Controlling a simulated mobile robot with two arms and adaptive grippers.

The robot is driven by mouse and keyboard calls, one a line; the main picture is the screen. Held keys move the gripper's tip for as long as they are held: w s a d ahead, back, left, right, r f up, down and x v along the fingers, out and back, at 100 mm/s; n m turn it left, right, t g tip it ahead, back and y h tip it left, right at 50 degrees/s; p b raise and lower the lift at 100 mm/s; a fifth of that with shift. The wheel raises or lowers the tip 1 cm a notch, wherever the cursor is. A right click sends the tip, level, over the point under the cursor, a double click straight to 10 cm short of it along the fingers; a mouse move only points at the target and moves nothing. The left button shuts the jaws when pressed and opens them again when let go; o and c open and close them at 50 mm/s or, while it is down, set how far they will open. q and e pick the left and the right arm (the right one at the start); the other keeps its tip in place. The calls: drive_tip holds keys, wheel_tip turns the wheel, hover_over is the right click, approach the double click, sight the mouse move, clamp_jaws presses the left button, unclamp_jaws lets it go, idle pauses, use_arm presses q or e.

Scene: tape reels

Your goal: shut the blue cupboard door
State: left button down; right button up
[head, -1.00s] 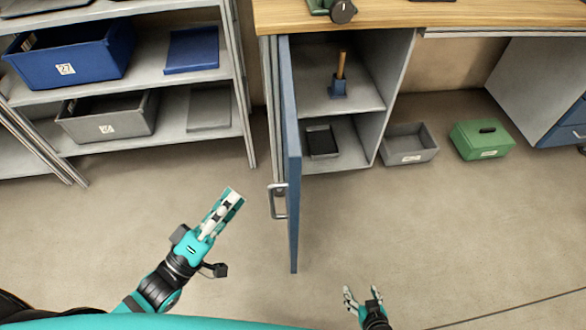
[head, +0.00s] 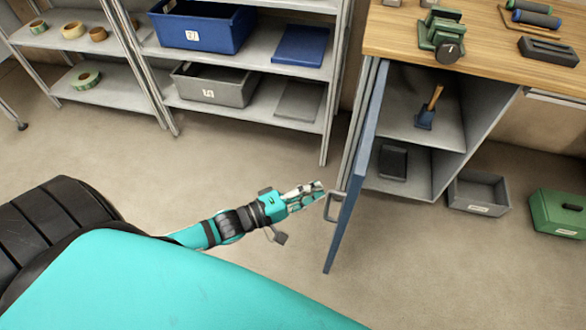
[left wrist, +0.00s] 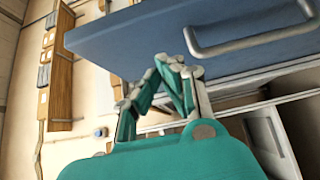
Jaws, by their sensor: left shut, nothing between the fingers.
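The blue cupboard door (head: 356,172) stands wide open, swung out toward me from the left side of the grey cupboard (head: 480,135) under the workbench. Its metal handle (head: 331,207) is on the left face of the door. My left gripper (head: 320,189) is shut and empty, just left of the door by the handle. In the left wrist view the gripper (left wrist: 178,66) is in front of the blue door (left wrist: 140,35), with the handle (left wrist: 255,42) to its right. I cannot tell whether the fingertips touch the door. My right gripper is not in view.
Inside the cupboard are a wooden-handled tool in a blue holder (head: 424,118) and a dark box (head: 393,162). A grey bin (head: 478,194) and a green case (head: 560,212) stand on the floor to the right. Shelves with a blue bin (head: 203,27) stand behind. Floor in front is clear.

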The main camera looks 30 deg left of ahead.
sight(331, 194)
use_arm(q)
drive_tip(key=shift+w+d, duration=0.2)
drive_tip(key=shift+d, duration=0.5)
drive_tip(key=shift+w+d, duration=0.2)
drive_tip(key=shift+d, duration=0.5)
drive_tip(key=shift+w+d, duration=0.2)
drive_tip(key=shift+d, duration=0.5)
drive_tip(key=shift+d, duration=0.1)
